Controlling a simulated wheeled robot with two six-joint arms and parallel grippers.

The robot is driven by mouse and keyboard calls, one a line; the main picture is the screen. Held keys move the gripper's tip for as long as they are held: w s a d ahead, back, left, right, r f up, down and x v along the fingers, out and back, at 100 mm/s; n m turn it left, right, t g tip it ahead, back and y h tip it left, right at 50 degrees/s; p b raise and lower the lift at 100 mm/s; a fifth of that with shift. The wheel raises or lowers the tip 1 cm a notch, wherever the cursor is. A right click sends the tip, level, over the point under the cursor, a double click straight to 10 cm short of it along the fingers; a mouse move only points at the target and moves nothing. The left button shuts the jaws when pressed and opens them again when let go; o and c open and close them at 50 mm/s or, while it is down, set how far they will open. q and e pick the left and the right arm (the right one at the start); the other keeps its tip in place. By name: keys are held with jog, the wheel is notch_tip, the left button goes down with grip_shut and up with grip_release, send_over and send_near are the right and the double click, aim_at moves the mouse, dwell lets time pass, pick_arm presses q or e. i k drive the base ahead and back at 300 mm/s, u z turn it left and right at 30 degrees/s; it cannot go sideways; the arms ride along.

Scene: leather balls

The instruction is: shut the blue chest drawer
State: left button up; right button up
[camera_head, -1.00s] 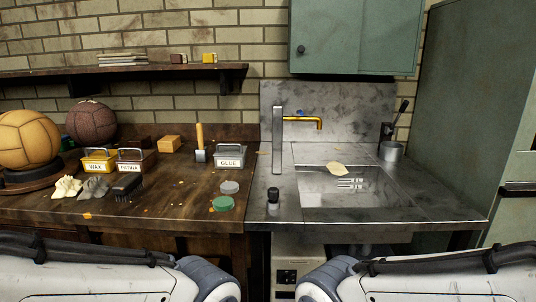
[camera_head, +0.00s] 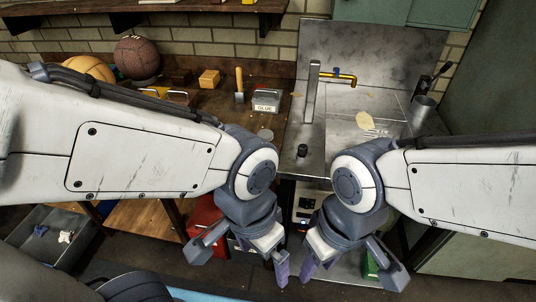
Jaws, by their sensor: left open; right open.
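I cannot make out a blue chest drawer for certain. A light blue strip (camera_head: 195,295) shows at the bottom edge, mostly cut off, and I cannot tell what it belongs to. My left gripper (camera_head: 240,261) is open and empty, pointing down in front of the workbench. My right gripper (camera_head: 350,272) is also open and empty, to its right, in front of the space under the sink. The two grippers hang close together, their inner fingers a short gap apart.
A grey open box (camera_head: 38,262) with small items stands at lower left. A red object (camera_head: 204,214) is under the bench, partly behind my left gripper. A metal sink (camera_head: 372,62) is at right.

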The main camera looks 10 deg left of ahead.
aim_at(47, 249)
jog(key=u, duration=2.4)
jog(key=i, duration=2)
jog(key=z, duration=0.05)
